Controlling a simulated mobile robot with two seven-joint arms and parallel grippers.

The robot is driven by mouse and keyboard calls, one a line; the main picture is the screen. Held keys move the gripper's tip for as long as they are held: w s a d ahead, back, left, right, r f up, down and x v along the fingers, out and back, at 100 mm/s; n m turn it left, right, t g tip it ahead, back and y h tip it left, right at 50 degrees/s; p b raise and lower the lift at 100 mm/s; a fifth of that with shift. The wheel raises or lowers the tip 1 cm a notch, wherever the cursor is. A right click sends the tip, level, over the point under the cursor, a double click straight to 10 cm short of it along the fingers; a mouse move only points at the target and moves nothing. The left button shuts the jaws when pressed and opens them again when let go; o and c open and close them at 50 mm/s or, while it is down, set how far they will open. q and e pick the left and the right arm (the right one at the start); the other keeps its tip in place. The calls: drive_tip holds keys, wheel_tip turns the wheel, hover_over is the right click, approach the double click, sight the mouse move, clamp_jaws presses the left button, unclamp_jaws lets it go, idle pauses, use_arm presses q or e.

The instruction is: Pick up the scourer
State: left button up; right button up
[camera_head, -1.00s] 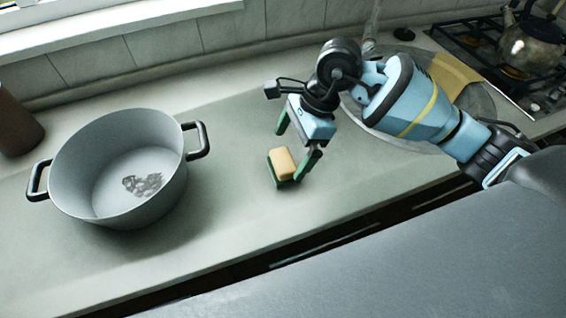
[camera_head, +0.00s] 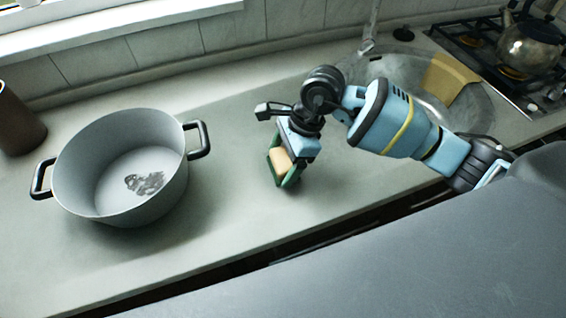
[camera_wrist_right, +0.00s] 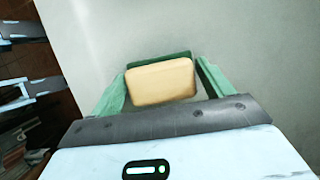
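The scourer is a yellow sponge block (camera_head: 280,160) with a green layer, sitting on the grey counter. It also shows in the right wrist view (camera_wrist_right: 160,82), lying between the two green fingers. My right gripper (camera_head: 284,165) is lowered over the scourer. Its fingers (camera_wrist_right: 162,72) stand apart on either side of it, with a narrow gap visible on the right in the wrist view. Whether the left finger touches it is unclear. My left gripper is not in view.
A large grey pot (camera_head: 120,170) with two dark handles stands on the left of the counter. A sink (camera_head: 465,105) with a tap lies behind my right arm. A kettle (camera_head: 528,45) sits on the stove at the far right. The counter between pot and scourer is clear.

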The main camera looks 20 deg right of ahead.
sight(278, 161)
drive_tip(key=c, duration=0.5)
drive_tip(key=shift+r, duration=0.15)
drive_tip(key=shift+r, duration=0.55)
wheel_tip(278, 161, up, 2)
drive_tip(key=shift+s+d+r, duration=0.1)
drive_tip(key=shift+r, duration=0.05)
drive_tip(key=s+d, duration=0.2)
drive_tip(key=s, duration=0.2)
drive_tip(key=s+d+b, duration=0.1)
drive_tip(key=s+d, duration=0.1)
drive_tip(key=s, duration=0.3)
drive_tip(key=s+d+r+b, duration=0.1)
drive_tip(key=s+d, duration=0.1)
drive_tip(key=s, duration=0.2)
drive_tip(key=shift+s+d, duration=0.15)
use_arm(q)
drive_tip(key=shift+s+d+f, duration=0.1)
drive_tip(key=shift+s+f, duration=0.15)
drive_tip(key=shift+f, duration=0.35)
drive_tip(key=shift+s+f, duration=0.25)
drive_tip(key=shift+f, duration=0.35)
use_arm(e)
drive_tip(key=shift+s+d+r, duration=0.15)
drive_tip(key=shift+s+d, duration=0.05)
drive_tip(key=shift+s, duration=0.3)
